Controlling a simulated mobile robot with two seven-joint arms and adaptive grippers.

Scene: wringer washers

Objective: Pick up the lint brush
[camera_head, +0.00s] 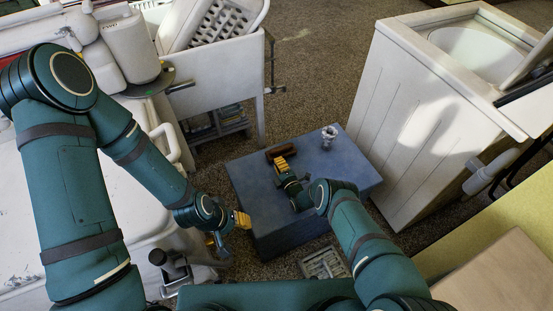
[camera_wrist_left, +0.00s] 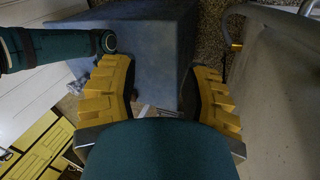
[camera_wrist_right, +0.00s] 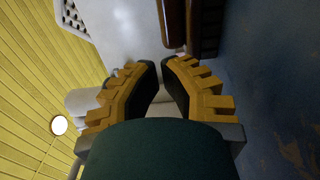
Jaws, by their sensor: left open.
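The lint brush (camera_head: 279,153), brown with a darker side, lies on the blue table (camera_head: 250,185) near its far edge. In the right wrist view its brown body (camera_wrist_right: 174,22) shows just beyond the fingertips. My right gripper (camera_head: 281,163) is beside the brush on its near side. Its fingertips (camera_wrist_right: 161,63) are close together with a narrow gap, and I see nothing clearly held between them. My left gripper (camera_head: 240,219) is off the table's left side, away from the brush. In the left wrist view its fingers (camera_wrist_left: 162,72) are wide apart and empty.
A small silvery object (camera_head: 329,136) stands at the table's far right. White washers and tubs (camera_head: 215,85) fill the left. A tall white cabinet with a basin (camera_head: 420,110) stands to the right. A grate (camera_head: 325,262) lies on the floor in front.

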